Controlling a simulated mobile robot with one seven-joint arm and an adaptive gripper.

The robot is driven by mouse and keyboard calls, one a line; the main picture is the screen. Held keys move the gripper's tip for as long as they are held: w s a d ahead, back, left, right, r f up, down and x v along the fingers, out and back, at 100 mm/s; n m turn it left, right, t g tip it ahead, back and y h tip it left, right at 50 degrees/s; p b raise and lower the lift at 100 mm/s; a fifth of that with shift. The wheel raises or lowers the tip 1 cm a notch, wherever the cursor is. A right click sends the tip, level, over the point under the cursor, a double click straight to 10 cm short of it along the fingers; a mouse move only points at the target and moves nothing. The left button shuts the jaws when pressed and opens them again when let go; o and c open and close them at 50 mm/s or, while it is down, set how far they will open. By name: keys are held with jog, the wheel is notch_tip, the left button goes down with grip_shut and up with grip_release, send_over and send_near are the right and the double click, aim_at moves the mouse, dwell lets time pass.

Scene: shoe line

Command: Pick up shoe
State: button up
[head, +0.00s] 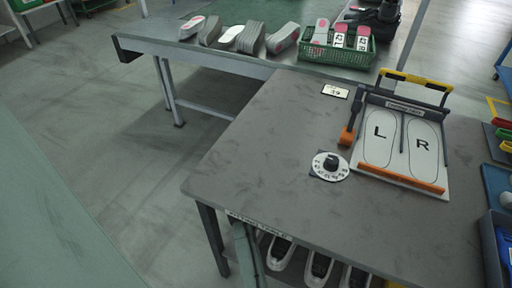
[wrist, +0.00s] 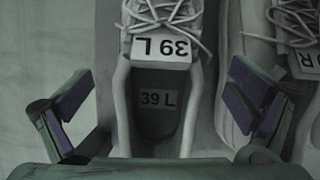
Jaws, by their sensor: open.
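A light grey shoe (wrist: 121,100) with white laces and a "39 L" label on its tongue lies in the middle of the wrist view. A second "39 L" mark shows on its insole. My gripper (wrist: 158,105) is open, with one finger on each side of the shoe's heel end, apart from it. Another light shoe (wrist: 230,60), with a label ending in R, lies close to the right. In the head view, several shoes (head: 281,250) sit on a shelf under the near table; my gripper does not show there.
The near grey table (head: 250,150) carries a board (head: 402,150) marked L and R, a round dial (head: 330,167) and a small card (head: 335,91). Behind, a table holds grey shoe forms (head: 249,38) and a green crate (head: 337,55). The left floor is clear.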

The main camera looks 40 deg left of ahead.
jog(key=shift+x, duration=3.1)
jog(key=shift+c, duration=0.4)
jog(key=c, duration=1.2)
